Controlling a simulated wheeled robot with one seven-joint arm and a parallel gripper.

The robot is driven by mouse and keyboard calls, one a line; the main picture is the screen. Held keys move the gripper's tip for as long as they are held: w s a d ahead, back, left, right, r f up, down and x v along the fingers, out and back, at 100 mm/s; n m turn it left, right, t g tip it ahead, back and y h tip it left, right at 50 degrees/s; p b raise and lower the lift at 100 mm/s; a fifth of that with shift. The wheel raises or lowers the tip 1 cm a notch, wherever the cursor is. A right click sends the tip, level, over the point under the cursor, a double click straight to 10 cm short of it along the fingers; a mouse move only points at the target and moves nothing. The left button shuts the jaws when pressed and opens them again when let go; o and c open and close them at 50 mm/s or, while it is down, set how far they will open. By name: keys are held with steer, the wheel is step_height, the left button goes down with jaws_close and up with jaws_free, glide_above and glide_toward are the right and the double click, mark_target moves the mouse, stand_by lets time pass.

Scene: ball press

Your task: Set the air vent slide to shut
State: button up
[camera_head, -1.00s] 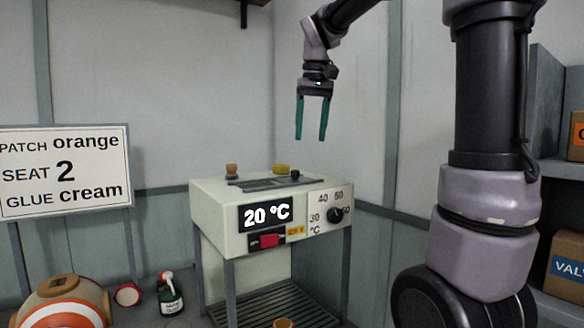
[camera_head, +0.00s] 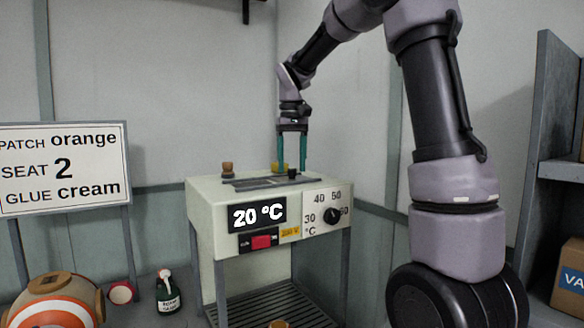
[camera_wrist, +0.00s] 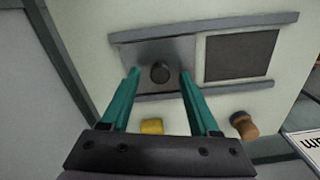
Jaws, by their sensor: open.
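The air vent slide is a grey metal plate (camera_wrist: 150,52) with a dark round knob (camera_wrist: 160,72), set between two rails on top of the cream machine (camera_head: 215,195). A dark vent opening (camera_wrist: 242,55) lies uncovered beside the plate, on its right in the wrist view. In the head view the knob (camera_head: 292,174) is at the right end of the rails. My gripper (camera_head: 291,171) is open and points down over it. In the wrist view my gripper (camera_wrist: 160,74) has one finger on each side of the knob, with visible gaps. Exact fingertip height is unclear.
A brown bung (camera_wrist: 243,125) and a yellow piece (camera_wrist: 151,127) stand on the machine top close to the rails. A shelf (camera_head: 552,166) stands at the right.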

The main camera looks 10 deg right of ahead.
steer(key=shift+f, duration=0.65)
jaws_close()
stand_by(1.0)
